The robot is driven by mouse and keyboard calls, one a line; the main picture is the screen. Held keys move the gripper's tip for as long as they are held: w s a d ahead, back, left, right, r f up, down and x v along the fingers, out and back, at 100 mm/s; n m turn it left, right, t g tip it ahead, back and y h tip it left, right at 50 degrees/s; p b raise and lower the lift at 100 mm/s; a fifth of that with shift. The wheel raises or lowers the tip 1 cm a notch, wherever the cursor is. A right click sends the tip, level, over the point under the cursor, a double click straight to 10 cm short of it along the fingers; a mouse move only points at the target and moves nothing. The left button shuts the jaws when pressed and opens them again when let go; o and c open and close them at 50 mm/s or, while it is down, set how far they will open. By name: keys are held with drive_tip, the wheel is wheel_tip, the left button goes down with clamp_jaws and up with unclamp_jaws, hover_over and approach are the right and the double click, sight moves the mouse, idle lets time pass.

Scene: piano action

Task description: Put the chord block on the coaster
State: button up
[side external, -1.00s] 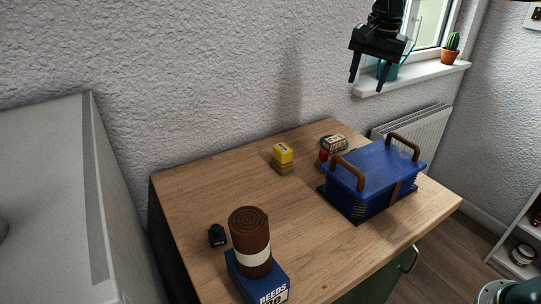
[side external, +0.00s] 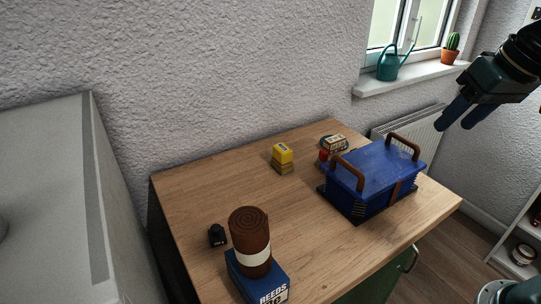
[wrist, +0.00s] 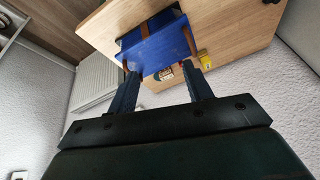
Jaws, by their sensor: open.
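My gripper (side external: 453,126) is open and empty, high at the right, above and beyond the blue box's end of the table. In the wrist view its two fingers (wrist: 160,70) stand apart with nothing between them. I cannot tell for sure which thing is the chord block or the coaster. A small yellow block (side external: 282,153) sits on a darker yellow-brown base near the back of the table; it also shows in the wrist view (wrist: 204,57). A small pale, labelled item (side external: 336,142) stands behind the blue box, with something dark around its base.
A blue box (side external: 372,172) with two brown handles stands on a dark mat at the table's right. A small red item (side external: 323,156) is beside it. A brown roll (side external: 249,235) stands on a blue reeds box (side external: 257,277); a black item (side external: 216,235) is near. The table's middle is clear.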

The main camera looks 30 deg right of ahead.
drive_tip(key=s+f+n+t, duration=0.1)
drive_tip(key=s+f+n, duration=0.2)
drive_tip(key=s, duration=0.4)
drive_tip(key=shift+s+a+f, duration=0.3)
drive_tip(key=shift+a+f, duration=0.05)
drive_tip(key=shift+f, duration=0.45)
